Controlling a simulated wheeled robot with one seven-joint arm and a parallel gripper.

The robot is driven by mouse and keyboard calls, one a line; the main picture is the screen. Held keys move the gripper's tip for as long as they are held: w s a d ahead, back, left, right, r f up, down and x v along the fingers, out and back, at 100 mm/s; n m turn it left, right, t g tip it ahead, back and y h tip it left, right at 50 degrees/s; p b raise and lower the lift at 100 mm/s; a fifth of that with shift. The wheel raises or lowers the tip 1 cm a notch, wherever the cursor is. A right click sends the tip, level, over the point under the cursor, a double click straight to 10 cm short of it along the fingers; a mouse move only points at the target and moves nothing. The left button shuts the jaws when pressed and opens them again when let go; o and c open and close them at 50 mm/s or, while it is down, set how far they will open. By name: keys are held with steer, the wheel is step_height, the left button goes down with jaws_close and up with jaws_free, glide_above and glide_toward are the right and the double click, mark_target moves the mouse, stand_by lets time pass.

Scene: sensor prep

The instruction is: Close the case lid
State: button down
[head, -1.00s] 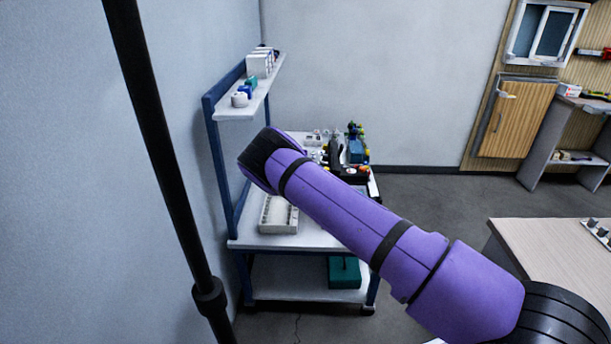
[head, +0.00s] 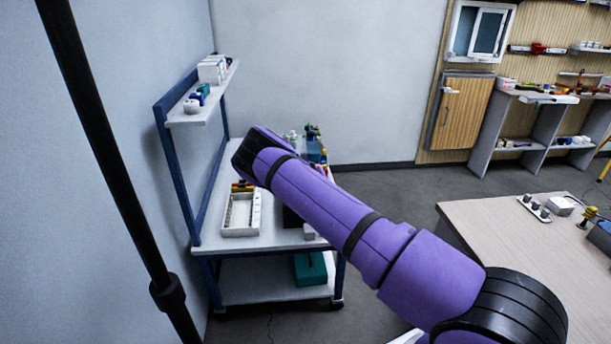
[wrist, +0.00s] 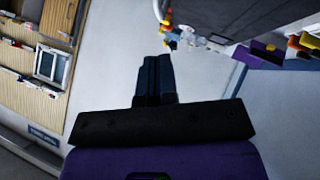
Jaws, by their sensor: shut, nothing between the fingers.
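My gripper (wrist: 154,62) shows in the wrist view with its two dark fingers together and nothing between them. A dark grey flat panel (wrist: 232,14) is at the top of the wrist view, ahead and right of the fingers and apart from them in the picture. It may be the case lid; I cannot tell for sure. In the head view, my purple arm hides much of the blue-framed workbench (head: 222,238), and only a dark edge (head: 292,217) of something shows beside the arm. The case cannot be clearly made out there.
A white divided tray (head: 241,214) lies on the bench top. The upper shelf (head: 203,106) holds small boxes, and a teal box (head: 310,268) is on the lower shelf. A wooden table (head: 480,226) with small parts stands at right. Floor shows between bench and table.

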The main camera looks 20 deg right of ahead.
steer(key=d+f+y, duration=0.1)
steer(key=f, duration=0.1)
steer(key=s+d+f+m+y, duration=0.1)
steer(key=d+f, duration=0.1)
steer(key=d+f+y, duration=0.1)
steer(key=d+f, duration=0.1)
steer(key=shift+s+m+t, duration=0.25)
steer(key=shift+m+t, duration=0.05)
steer(key=shift+m, duration=0.1)
steer(key=shift+s+d+f+m+y, duration=0.1)
steer(key=shift+d+f+y, duration=0.15)
steer(key=shift+f, duration=0.25)
steer(key=shift+s+d+f+m+y, duration=0.1)
steer(key=shift+f+y, duration=0.1)
steer(key=shift+f, duration=0.25)
steer(key=shift+d+f+m+y, duration=0.1)
steer(key=shift+d+f+y, duration=0.15)
steer(key=shift+f, duration=0.35)
